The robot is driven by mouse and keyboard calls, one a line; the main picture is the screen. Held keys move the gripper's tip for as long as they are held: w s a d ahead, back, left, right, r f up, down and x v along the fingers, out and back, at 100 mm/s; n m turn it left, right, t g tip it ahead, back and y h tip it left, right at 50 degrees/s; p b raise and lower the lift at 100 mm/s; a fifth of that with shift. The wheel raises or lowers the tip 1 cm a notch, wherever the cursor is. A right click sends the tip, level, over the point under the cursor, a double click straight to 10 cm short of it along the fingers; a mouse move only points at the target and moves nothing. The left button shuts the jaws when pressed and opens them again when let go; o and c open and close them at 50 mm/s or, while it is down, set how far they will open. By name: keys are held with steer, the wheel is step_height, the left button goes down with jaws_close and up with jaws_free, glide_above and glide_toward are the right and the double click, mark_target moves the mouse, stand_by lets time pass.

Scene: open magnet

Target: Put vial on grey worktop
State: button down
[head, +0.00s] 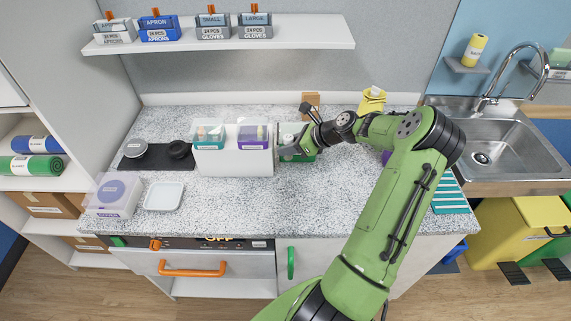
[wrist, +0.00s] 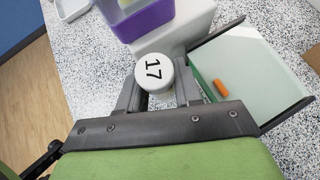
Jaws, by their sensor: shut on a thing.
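The vial (wrist: 154,72) shows in the wrist view as a round white cap marked 17, seen from its end. My gripper (wrist: 156,88) is shut on it, with one grey finger on each side. The vial's body below the cap is hidden. The grey speckled worktop (head: 225,208) runs along the whole counter.
The white stand (head: 233,163) holds a teal bin and a purple bin. A white tray (head: 164,197) and a clear box (head: 113,197) stand at left. The front middle worktop is clear.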

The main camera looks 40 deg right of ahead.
step_height(320, 180, down, 8)
steer(key=shift+w+a+f+b, duration=0.1)
steer(key=shift+w+b, duration=0.05)
steer(key=shift+b, duration=0.2)
steer(key=c, duration=0.8)
jaws_free()
steer(key=shift+f, duration=0.1)
steer(key=shift+o, duration=0.2)
